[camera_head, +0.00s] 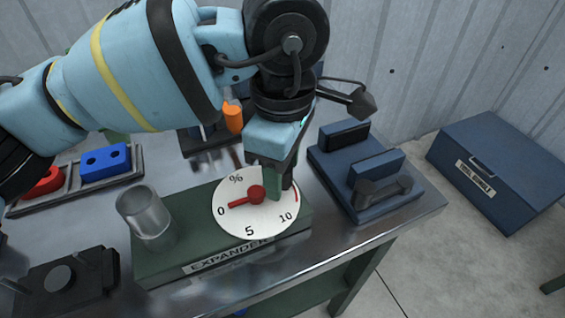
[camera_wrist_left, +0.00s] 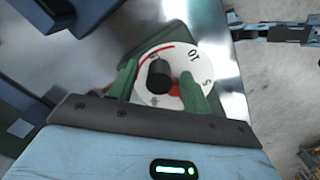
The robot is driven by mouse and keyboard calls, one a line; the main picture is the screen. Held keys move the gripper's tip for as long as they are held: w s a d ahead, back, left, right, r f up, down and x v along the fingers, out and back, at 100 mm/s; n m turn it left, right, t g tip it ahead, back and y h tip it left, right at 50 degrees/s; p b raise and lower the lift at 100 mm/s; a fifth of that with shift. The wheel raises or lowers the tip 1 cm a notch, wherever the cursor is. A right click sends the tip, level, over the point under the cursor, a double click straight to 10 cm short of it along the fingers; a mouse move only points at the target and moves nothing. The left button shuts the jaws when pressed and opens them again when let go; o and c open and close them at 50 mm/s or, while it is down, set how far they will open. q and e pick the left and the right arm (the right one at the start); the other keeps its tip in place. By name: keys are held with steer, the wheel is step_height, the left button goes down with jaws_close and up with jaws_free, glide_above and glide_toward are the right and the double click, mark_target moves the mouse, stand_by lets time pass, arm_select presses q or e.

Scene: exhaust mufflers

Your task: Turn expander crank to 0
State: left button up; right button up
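The green expander (camera_head: 160,265) stands on the metal table with a white dial (camera_head: 240,220) marked 0, 5, 10 and %. Its red hub (camera_head: 257,194) carries a red pointer that points left, at about the 0. A black crank knob stands on the side of the dial near the 10; it shows in the left wrist view (camera_wrist_left: 158,75). My left gripper (camera_head: 275,182) is lowered over the dial. Its two green fingers (camera_wrist_left: 158,84) stand on either side of the knob with visible gaps, so it looks open.
A metal cup (camera_head: 146,215) stands on the expander's left end. A blue device with blocks (camera_head: 370,180) is to the right. A tray with red and blue parts (camera_head: 75,190) is at left, and a black fixture (camera_head: 75,280) at front left. A blue box (camera_head: 495,165) stands beyond the table.

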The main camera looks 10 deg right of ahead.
arm_select(q)
step_height(320, 180, up, 8)
steer(key=shift+f, duration=0.1)
stand_by(0.6)
steer(key=shift+s+f, duration=0.1)
stand_by(0.3)
